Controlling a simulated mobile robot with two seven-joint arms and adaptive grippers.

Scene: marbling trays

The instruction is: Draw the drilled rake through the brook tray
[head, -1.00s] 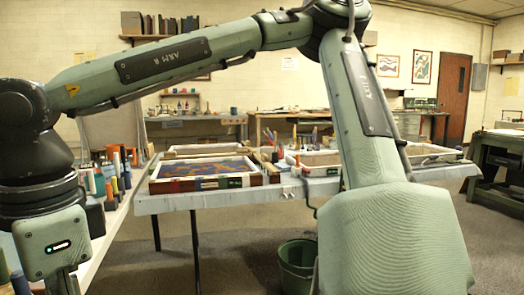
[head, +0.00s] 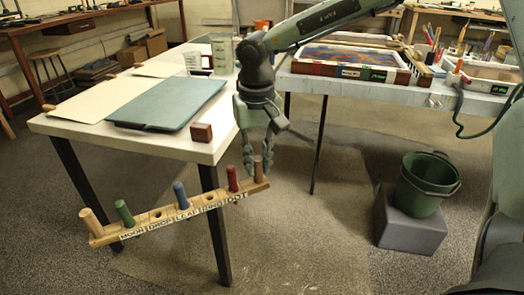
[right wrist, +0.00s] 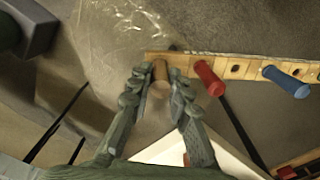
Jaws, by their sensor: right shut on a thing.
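The drilled rake (head: 160,217) is a pale wooden bar with several coloured pegs, empty holes and printed words along its front. It hangs in the air, tilted, in front of the table's near corner. My right gripper (head: 257,163) is shut on its brown end peg (head: 258,170); the right wrist view shows the fingers on both sides of the peg (right wrist: 160,72). Two framed trays stand on the far table: one with a red and blue surface (head: 406,77), one further right, partly visible (head: 462,79). I cannot read which is the brook tray. My left gripper is not in view.
The near white table (head: 215,148) carries a blue-grey board (head: 165,103), cream sheets (head: 100,96), clear beakers (head: 221,55) and a small brown block (head: 201,132). A green bucket (head: 420,190) stands on a grey block (head: 408,232). Floor between the tables is clear.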

